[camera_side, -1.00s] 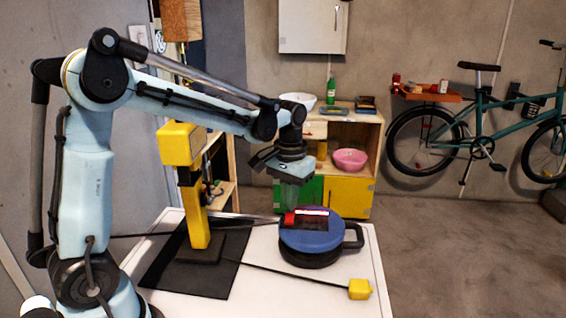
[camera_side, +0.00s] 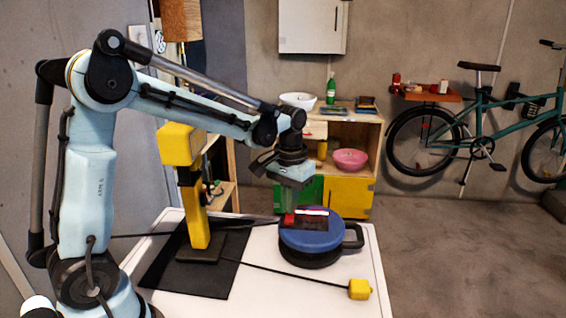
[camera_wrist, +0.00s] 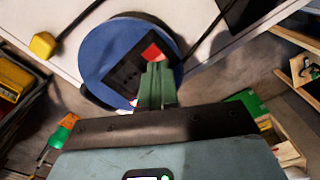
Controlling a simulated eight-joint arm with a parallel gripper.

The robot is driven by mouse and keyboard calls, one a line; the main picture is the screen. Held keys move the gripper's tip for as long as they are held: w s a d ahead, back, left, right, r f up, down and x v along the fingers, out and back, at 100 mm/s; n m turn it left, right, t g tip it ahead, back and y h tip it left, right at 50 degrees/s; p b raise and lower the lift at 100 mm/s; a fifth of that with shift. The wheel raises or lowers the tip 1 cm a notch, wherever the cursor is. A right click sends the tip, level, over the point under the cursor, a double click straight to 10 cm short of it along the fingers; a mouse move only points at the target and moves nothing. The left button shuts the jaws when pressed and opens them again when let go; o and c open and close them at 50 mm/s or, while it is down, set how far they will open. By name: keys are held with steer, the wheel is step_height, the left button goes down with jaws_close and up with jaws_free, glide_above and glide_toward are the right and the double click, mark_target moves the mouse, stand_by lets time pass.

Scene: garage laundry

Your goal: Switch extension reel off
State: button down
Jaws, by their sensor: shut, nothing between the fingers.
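The extension reel (camera_side: 322,240) is a round blue disc on a dark base with a dark handle, lying on the white table. Its top has a black panel with a red switch (camera_side: 290,218) at the left end. In the wrist view the blue reel (camera_wrist: 97,55) shows with the red switch (camera_wrist: 151,52) on its black panel. My gripper (camera_side: 289,208) points down over the reel's red switch, with its green fingers together and empty. In the wrist view my green fingertips (camera_wrist: 158,68) are right beside the red switch and cover part of it. I cannot tell whether they touch it.
A yellow plug-like block (camera_side: 359,289) lies at the table's front right on a black cable. A yellow and black upright tool (camera_side: 200,215) stands on a black mat (camera_side: 160,275) left of the reel. The white table (camera_side: 275,300) is clear in front.

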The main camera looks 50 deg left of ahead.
steer(key=shift+f, duration=0.6)
stand_by(0.3)
step_height(320, 180, up, 7)
stand_by(0.9)
steer(key=m+t, duration=0.1)
steer(key=t, duration=0.2)
glide_toward(289, 218)
steer(key=s+d+r, duration=0.2)
steer(key=d, duration=0.1)
steer(key=s+d+f+m+t, duration=0.2)
steer(key=s+f+t, duration=0.1)
steer(key=s, duration=0.3)
steer(key=shift+s+d+t, duration=0.15)
steer(key=shift+d+t, duration=0.1)
steer(key=shift+t, duration=0.35)
